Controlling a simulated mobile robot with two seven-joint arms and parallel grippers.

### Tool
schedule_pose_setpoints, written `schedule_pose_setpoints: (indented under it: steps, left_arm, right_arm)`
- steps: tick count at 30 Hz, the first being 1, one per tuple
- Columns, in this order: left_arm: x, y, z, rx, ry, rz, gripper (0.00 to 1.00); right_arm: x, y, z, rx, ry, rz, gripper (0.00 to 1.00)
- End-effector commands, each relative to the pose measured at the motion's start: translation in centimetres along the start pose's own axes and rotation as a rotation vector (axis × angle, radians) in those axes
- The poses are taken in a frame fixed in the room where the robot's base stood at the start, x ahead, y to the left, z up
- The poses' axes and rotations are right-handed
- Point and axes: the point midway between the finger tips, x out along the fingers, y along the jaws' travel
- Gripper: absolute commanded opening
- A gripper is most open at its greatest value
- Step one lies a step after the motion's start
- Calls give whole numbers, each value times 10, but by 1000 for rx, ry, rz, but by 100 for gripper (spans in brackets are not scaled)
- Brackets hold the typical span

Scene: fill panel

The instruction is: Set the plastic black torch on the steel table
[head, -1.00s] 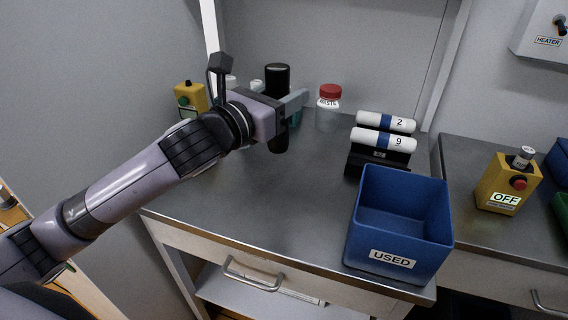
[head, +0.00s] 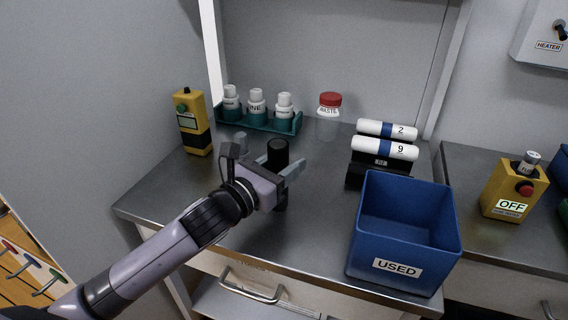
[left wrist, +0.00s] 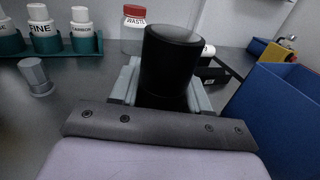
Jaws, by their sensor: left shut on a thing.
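The black torch (head: 278,156) is upright between the fingers of my left gripper (head: 280,174), which is shut on it. In the left wrist view the torch (left wrist: 168,62) stands tall between the fingers (left wrist: 160,88). The steel table (head: 222,190) lies under it. The torch's lower end is partly hidden by the gripper, and I cannot tell whether it touches the table. My right gripper is not in view.
A blue USED bin (head: 402,272) stands at the front right. Behind it is a rack with white cylinders (head: 384,148). A WASTE jar (head: 329,112), a teal bottle rack (head: 258,124), a small grey metal piece (head: 241,142) and a yellow box (head: 192,124) stand farther back.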

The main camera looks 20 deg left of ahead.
Motion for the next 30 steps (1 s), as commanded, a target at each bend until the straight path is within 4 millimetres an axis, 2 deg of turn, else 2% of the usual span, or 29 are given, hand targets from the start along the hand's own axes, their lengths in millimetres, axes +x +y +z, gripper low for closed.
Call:
schedule_pose_setpoints:
  steps: [5, 6, 8, 9, 20, 26, 30]
  left_arm:
    - [0, 0, 0, 1, -3, -1, 2]
    - [0, 0, -2, 0, 0, 0, 49]
    - [0, 0, -1, 0, 0, 0, 69]
    - [0, 0, -1, 0, 0, 0, 71]
    - [-2, 0, 1, 0, 1, 0, 71]
    - [-28, 0, 0, 2, 2, 0, 71]
    - [-54, 0, -1, 2, 2, 0, 71]
  right_arm:
    - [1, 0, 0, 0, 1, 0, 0]
    - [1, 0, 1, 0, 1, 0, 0]
    - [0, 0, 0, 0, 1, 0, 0]
    - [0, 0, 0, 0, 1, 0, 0]
    - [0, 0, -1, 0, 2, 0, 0]
    - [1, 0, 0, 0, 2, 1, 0]
    - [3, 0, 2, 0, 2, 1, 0]
